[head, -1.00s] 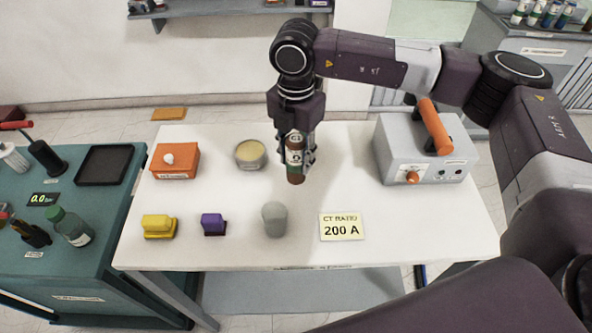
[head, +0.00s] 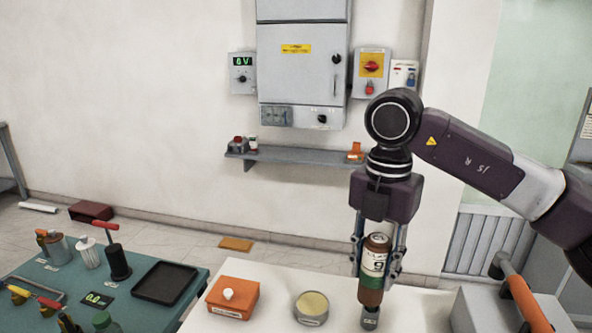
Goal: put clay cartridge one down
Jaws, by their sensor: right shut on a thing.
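The clay cartridge (head: 372,290) is a brown cylinder with a white and green label. My right gripper (head: 377,262) is shut on it, with a finger on each side, and holds it upright at the white table (head: 270,325). A small grey piece (head: 370,318) shows directly under the brown end; I cannot tell whether it is part of the cartridge or a separate thing. Whether the cartridge touches the table is unclear. My left gripper is not in view.
An orange box (head: 233,297) and a round tin (head: 312,307) stand left of the cartridge. A grey instrument with an orange handle (head: 522,297) is at right. A wall shelf (head: 295,155) is behind, below a grey cabinet (head: 302,60). A teal bench (head: 140,262) is at left.

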